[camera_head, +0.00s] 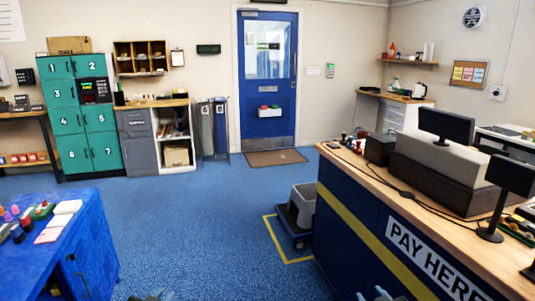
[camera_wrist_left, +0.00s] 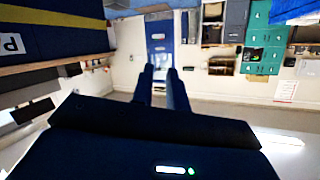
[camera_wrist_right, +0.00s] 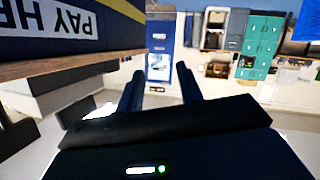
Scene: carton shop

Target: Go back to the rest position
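My left gripper (camera_head: 147,296) shows only as small tips at the bottom edge of the head view, left of centre. In the left wrist view its two fingers (camera_wrist_left: 160,80) stand apart with a narrow gap and nothing between them. My right gripper (camera_head: 376,294) shows at the bottom edge of the head view, in front of the pay counter. In the right wrist view its fingers (camera_wrist_right: 160,88) are wider apart and empty. Neither gripper is seen touching anything.
The pay counter (camera_head: 345,215) with monitors stands close on the right. A blue table (camera_head: 88,235) with small items is at the left. A grey bin on a wheeled base (camera_head: 302,205) stands beside the counter. Blue floor (camera_head: 200,225) is clear toward the blue door (camera_head: 268,120).

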